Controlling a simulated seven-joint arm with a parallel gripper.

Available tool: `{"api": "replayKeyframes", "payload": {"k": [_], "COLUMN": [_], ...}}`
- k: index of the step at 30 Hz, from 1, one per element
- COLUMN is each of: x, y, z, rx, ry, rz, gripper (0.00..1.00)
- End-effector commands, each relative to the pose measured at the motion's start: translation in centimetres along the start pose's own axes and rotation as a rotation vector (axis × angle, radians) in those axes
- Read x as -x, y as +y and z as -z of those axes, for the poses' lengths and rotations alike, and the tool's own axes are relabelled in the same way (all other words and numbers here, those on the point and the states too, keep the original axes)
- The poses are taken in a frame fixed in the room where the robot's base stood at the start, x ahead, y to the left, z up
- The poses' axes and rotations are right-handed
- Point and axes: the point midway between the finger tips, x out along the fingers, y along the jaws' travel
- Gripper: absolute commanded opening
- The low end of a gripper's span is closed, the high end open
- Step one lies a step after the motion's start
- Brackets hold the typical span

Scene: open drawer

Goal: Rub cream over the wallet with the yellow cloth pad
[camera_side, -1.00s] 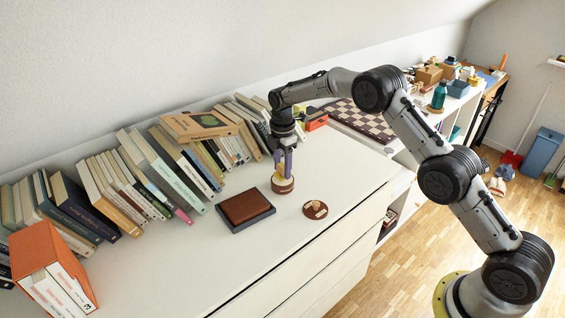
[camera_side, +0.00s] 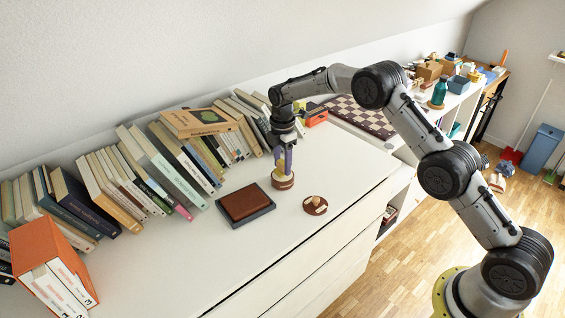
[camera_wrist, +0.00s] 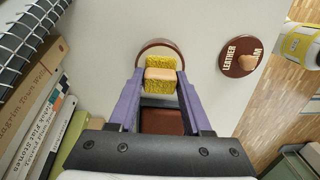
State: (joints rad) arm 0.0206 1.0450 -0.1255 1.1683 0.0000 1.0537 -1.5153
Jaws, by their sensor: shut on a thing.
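My gripper (camera_wrist: 160,88) is shut on the yellow cloth pad (camera_wrist: 160,82), gripping it by a pale tan block on its top. In the side view my gripper (camera_side: 284,160) points down over the open brown cream tin (camera_side: 282,182). The tin's rim (camera_wrist: 166,43) curves behind the pad in the wrist view; I cannot tell if the pad touches the cream. The red-brown wallet (camera_side: 244,202) lies flat on a dark grey tray (camera_side: 252,217) left of the tin. The wallet (camera_wrist: 162,122) is partly hidden by my gripper in the wrist view.
A round brown lid (camera_side: 315,206) with a wooden knob, lettered for leather cream, lies right of the tin near the cabinet's front edge. Books (camera_side: 165,165) line the wall behind. An orange box file (camera_side: 45,260) stands front left. The white top between is clear.

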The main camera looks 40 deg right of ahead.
Motion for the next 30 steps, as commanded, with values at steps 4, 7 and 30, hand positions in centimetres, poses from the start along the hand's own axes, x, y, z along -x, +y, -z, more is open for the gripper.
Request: {"api": "replayKeyframes", "payload": {"k": [4,7,30], "x": [-0.17,-0.28,-0.79], "y": [0.01,0.02,0.02], "z": [0.0,0.0,0.0], "rx": [0.0,0.0,0.0], "ry": [0.0,0.0,0.0], "rz": [0.0,0.0,0.0], "gripper": [0.04,0.04,0.04]}}
